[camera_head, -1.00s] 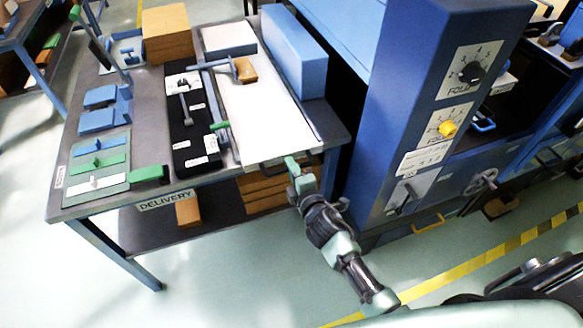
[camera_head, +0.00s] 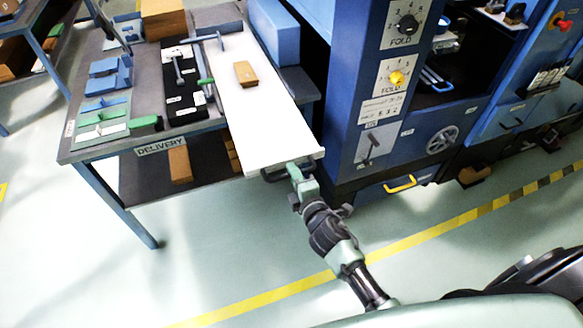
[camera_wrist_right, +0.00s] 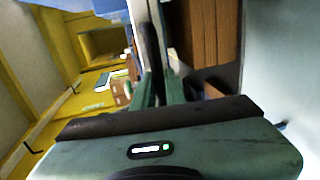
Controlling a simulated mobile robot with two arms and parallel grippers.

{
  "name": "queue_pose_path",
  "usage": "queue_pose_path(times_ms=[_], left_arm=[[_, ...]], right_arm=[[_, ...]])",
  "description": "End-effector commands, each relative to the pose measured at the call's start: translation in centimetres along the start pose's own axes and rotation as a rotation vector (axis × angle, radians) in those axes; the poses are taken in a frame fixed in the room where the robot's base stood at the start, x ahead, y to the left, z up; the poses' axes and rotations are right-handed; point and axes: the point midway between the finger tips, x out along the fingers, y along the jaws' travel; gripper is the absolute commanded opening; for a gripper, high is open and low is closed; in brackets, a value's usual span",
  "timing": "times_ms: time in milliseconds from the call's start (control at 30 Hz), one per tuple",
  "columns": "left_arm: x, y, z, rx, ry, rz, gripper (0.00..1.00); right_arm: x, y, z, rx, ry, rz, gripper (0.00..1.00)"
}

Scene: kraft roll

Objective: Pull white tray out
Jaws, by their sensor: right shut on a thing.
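The white tray (camera_head: 262,112) is a long flat board on the delivery table, and its near end juts out past the table's front edge. A dark handle (camera_head: 272,174) sits on that near end. My right gripper (camera_head: 297,172) is shut on the handle at the tray's front. A brown block (camera_head: 245,73) lies on the tray's far part. My left gripper is not in view.
A blue machine (camera_head: 350,90) with knobs stands close to the tray's right side. Left of the tray are a black mat (camera_head: 183,92) with tools and a green panel (camera_head: 100,118) on the table (camera_head: 145,100). The floor in front is clear, with a yellow line.

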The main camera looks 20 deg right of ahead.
Motion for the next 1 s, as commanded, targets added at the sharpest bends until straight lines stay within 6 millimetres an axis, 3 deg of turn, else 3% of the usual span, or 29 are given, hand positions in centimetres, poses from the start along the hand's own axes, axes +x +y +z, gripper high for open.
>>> queue_pose_path(times_ms=[300, 733, 767, 833, 1000], left_arm=[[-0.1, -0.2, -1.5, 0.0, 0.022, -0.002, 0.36], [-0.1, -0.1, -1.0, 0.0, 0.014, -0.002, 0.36], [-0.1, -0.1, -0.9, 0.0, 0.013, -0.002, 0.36], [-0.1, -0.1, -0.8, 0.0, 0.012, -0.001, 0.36], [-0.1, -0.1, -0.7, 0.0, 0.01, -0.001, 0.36]], right_arm=[[-2.2, -0.4, 0.0, 0.001, -0.001, 0.0, 0.0], [-2.4, -0.4, 0.1, 0.0, -0.001, 0.002, 0.0], [-2.4, -0.4, 0.1, 0.0, -0.001, 0.002, 0.15], [-2.4, -0.4, 0.0, 0.0, -0.001, 0.003, 0.34], [-2.4, -0.3, 0.0, 0.0, 0.0, 0.003, 0.34]])
